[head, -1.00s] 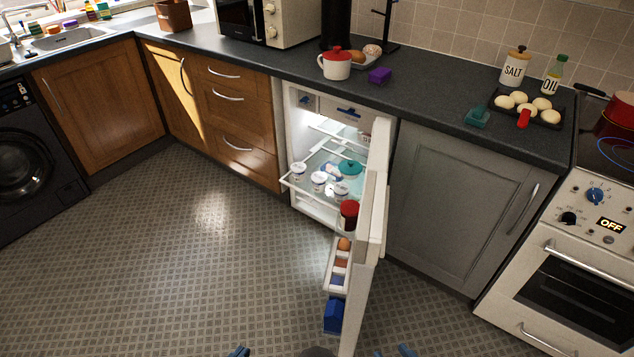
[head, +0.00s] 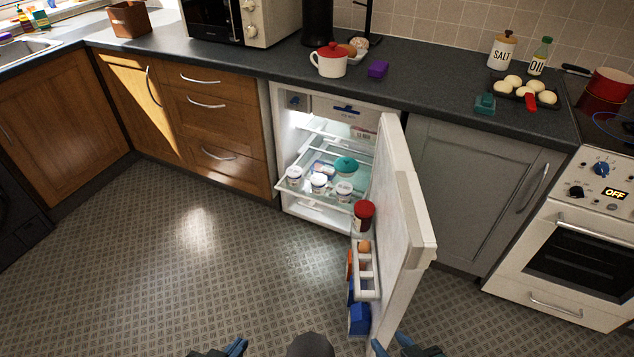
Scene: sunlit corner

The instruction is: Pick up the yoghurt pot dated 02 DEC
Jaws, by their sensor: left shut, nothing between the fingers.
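My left gripper (head: 238,347) is at the bottom edge, shut and empty, far from the pots. My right gripper (head: 404,341) is at the bottom edge near the fridge door, only partly visible; its jaw state is unclear.
The fridge door (head: 405,205) stands open to the right of the pots, with a red-lidded jar (head: 363,215), eggs and blue cartons in its racks. A teal lidded dish (head: 346,165) sits behind the pots. The floor (head: 220,260) in front is clear.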

